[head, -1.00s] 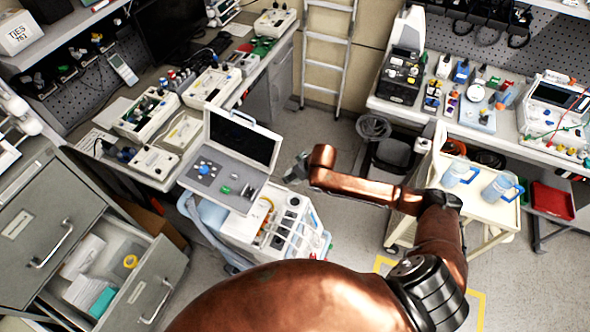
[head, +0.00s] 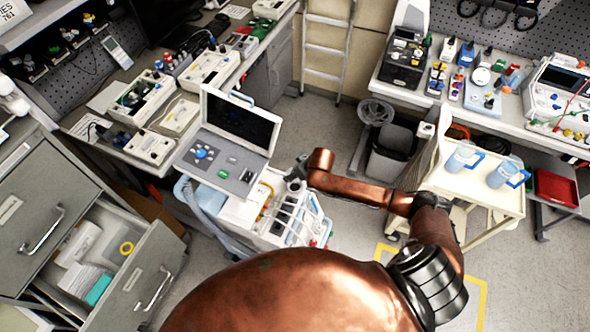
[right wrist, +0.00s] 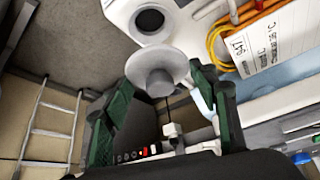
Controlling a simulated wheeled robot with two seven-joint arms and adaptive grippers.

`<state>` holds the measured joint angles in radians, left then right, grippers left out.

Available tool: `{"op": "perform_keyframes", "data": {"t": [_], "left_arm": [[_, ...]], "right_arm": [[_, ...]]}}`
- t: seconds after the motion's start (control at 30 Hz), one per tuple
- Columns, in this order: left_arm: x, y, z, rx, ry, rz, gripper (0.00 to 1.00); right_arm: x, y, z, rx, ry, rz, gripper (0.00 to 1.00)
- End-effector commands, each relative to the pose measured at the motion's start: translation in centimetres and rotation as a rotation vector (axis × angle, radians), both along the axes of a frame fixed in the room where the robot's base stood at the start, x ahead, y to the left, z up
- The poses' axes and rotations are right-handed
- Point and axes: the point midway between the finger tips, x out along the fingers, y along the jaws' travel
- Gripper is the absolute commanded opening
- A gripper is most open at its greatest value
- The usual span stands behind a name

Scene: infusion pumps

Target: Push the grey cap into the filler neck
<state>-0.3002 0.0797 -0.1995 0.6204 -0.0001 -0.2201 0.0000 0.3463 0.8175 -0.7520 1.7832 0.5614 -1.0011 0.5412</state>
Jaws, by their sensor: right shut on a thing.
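The grey cap (right wrist: 157,72) is between the fingertips of my right gripper (right wrist: 160,95) in the right wrist view, which is shut on it. The filler neck (right wrist: 150,20) shows there as a dark round opening in a white housing. The cap is just below the opening in the picture and does not cover it. My left gripper is not in view.
The device's open screen lid (head: 238,125) stands left of my right gripper. Orange tubing (right wrist: 215,40) and a label card (right wrist: 265,42) lie beside the neck. A cream trolley with jugs (head: 478,180) stands at right.

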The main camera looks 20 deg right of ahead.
Motion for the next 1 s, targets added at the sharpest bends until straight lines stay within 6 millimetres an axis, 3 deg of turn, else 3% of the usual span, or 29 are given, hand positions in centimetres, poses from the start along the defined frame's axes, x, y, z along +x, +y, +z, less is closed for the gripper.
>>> {"op": "perform_keyframes", "data": {"t": [0.1, 0.4, 1.0], "left_arm": [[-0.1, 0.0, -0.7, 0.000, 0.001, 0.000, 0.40], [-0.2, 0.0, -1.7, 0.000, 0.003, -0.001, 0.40], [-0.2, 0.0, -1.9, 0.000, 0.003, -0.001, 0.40]], "right_arm": [[-0.1, 0.1, -1.7, 0.002, 0.003, 0.000, 0.33], [0.0, 0.0, -4.3, 0.001, 0.000, 0.000, 0.33], [0.0, 0.0, -4.9, 0.001, 0.000, 0.000, 0.33]]}}
